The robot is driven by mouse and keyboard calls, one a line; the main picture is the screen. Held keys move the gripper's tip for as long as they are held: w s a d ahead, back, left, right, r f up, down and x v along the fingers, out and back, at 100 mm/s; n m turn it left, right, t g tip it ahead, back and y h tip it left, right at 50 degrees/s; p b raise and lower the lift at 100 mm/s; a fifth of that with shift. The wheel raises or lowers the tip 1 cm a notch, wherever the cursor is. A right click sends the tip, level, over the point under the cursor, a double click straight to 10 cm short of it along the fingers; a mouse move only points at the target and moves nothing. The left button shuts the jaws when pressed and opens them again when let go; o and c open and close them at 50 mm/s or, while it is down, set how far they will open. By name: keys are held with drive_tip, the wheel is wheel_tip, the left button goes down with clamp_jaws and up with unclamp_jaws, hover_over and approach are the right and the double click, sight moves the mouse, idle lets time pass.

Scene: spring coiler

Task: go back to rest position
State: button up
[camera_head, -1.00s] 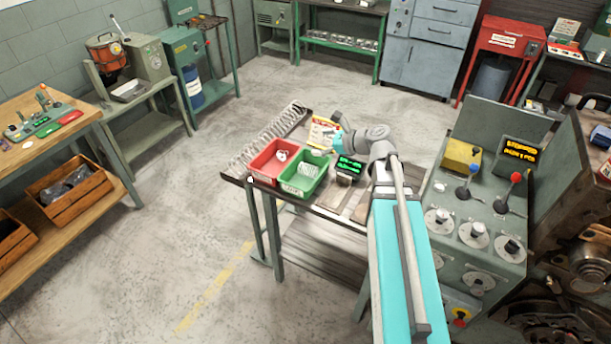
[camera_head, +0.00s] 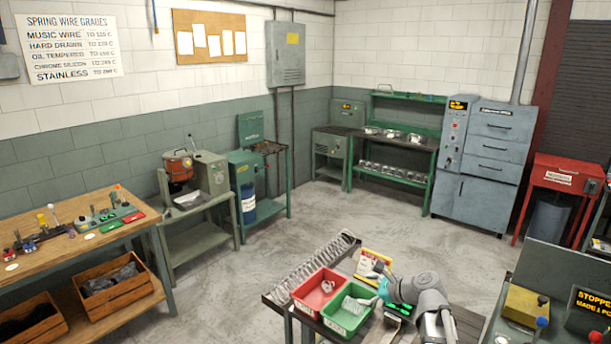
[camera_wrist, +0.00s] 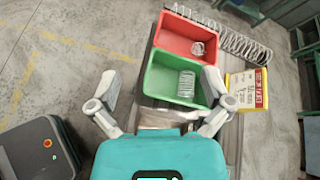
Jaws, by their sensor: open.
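My gripper (camera_head: 372,284) is above the small worktable, over the near side of the bins. In the wrist view my gripper (camera_wrist: 161,82) has its two fingers spread wide with nothing between them. The green bin (camera_head: 327,326) lies just beyond the fingers and holds a coiled spring (camera_wrist: 187,84). The red bin (camera_head: 304,290) stands beside it with a smaller spring (camera_wrist: 197,48) inside.
A long spring coil (camera_head: 320,262) lies along the table's far edge. A yellow and red card (camera_wrist: 247,90) stands right of the bins. The control console (camera_head: 540,275) is at the right. Open floor (camera_head: 235,290) lies to the left.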

drive_tip(key=s+f+n+g+h+b, duration=0.4)
drive_tip(key=s+f+n+g+h, duration=0.3)
drive_tip(key=n, duration=1.4)
drive_tip(key=shift+s+a+f+g+h+b, duration=0.35)
drive_tip(key=shift+s+f+h, duration=1.15)
drive_tip(key=shift+s+f, duration=2.45)
drive_tip(key=shift+w+d, duration=0.1)
